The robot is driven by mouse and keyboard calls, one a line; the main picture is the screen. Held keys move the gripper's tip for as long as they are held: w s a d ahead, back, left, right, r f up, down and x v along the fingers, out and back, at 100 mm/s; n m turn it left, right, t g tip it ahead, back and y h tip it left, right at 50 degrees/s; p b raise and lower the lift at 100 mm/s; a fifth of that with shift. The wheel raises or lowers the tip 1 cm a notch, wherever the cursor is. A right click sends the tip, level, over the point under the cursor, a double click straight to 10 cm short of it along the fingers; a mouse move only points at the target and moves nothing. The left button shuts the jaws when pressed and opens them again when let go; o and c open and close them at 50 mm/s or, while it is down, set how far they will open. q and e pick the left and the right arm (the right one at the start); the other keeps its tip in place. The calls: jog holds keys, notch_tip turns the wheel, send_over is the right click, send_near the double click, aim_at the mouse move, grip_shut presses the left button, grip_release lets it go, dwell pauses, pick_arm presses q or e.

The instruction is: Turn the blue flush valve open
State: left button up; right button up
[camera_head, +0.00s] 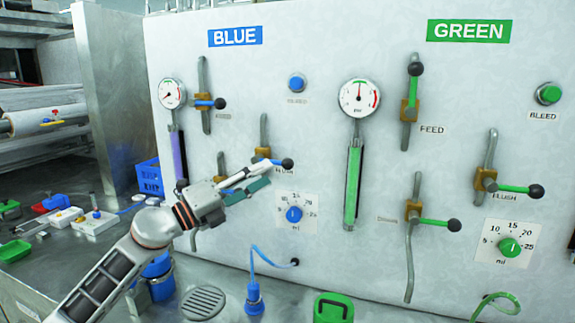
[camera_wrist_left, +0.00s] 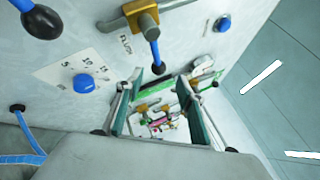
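The blue flush valve (camera_head: 263,152) is a brass body on a grey pipe on the BLUE side of the panel. Its blue lever points right to a black knob (camera_head: 288,164). In the left wrist view the brass body (camera_wrist_left: 143,17) is at the top, beside the FLUSH label, and its lever runs down to the knob (camera_wrist_left: 158,68). My left gripper (camera_head: 264,175) is open, just below the lever in the head view. In the left wrist view the knob shows between its spread fingertips (camera_wrist_left: 160,85); I cannot tell whether they touch. My right gripper is not in view.
The blue dial (camera_head: 294,214) sits below the valve and the blue bleed button (camera_head: 297,82) above it. Another blue-levered valve (camera_head: 206,102) is up left. Green-levered valves (camera_head: 487,182) stand right. A blue plug (camera_head: 254,298) and green container (camera_head: 333,307) are on the counter.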

aim_at(282, 166)
pick_arm(q)
jog(key=shift+w+d+r+m+g, duration=0.1)
jog(key=shift+w+d+m+g, duration=0.2)
jog(key=shift+w+d+m, duration=0.1)
jog(key=shift+p+x, duration=0.65)
jog(key=shift+x, duration=2.9)
grip_shut()
